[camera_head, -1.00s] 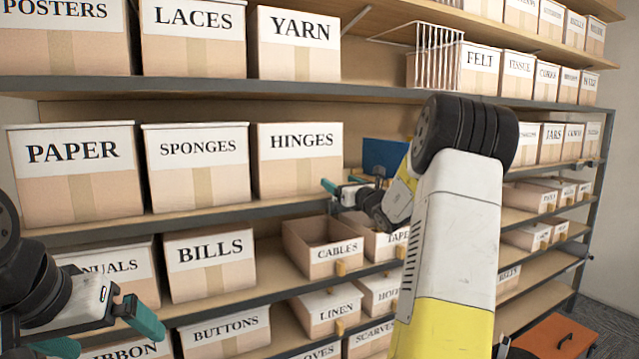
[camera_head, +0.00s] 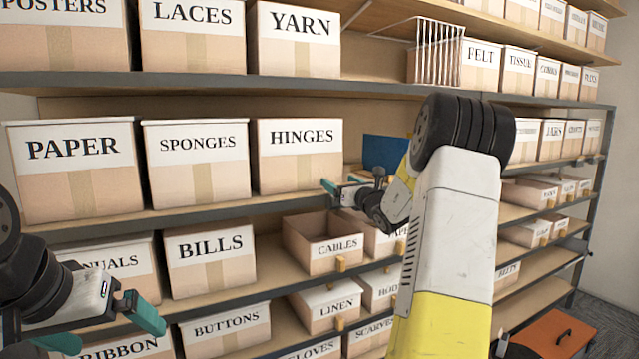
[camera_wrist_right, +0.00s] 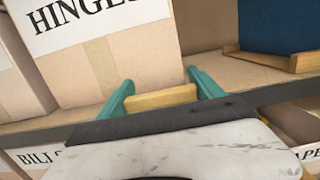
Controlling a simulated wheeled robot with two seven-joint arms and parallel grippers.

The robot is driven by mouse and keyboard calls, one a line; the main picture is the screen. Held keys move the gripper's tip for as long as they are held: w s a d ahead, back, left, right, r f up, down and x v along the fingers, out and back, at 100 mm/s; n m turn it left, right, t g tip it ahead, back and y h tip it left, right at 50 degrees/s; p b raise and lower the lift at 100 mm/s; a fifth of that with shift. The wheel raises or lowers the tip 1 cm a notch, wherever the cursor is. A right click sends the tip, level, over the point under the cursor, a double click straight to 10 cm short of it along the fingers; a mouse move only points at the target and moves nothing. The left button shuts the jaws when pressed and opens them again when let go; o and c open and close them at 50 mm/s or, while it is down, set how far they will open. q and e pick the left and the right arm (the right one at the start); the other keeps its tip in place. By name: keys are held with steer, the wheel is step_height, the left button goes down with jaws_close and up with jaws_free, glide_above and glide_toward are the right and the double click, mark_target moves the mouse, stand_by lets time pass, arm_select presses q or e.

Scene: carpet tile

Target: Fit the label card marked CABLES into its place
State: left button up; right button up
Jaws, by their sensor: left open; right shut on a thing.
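The lettering CABLES shows on the white front of an open tan box (camera_head: 313,233) on the shelf below HINGES. My right gripper (camera_head: 343,186) is in front of the shelf edge, above and in front of that box. In the right wrist view its teal fingers (camera_wrist_right: 161,92) are shut on a flat tan piece (camera_wrist_right: 160,98). No lettering shows on the piece, so I cannot tell whether it is the card. My left gripper (camera_head: 100,332) is open and empty at the lower left, in front of the lower boxes.
The HINGES box (camera_head: 300,165) stands just behind my right gripper. A blue panel (camera_head: 384,152) is to its right and sits in a wooden holder (camera_wrist_right: 270,62). The BILLS box (camera_head: 211,270) stands left of the CABLES box. An orange case (camera_head: 553,338) lies at the lower right.

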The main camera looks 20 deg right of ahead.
steer(key=shift+f, duration=0.35)
stand_by(0.3)
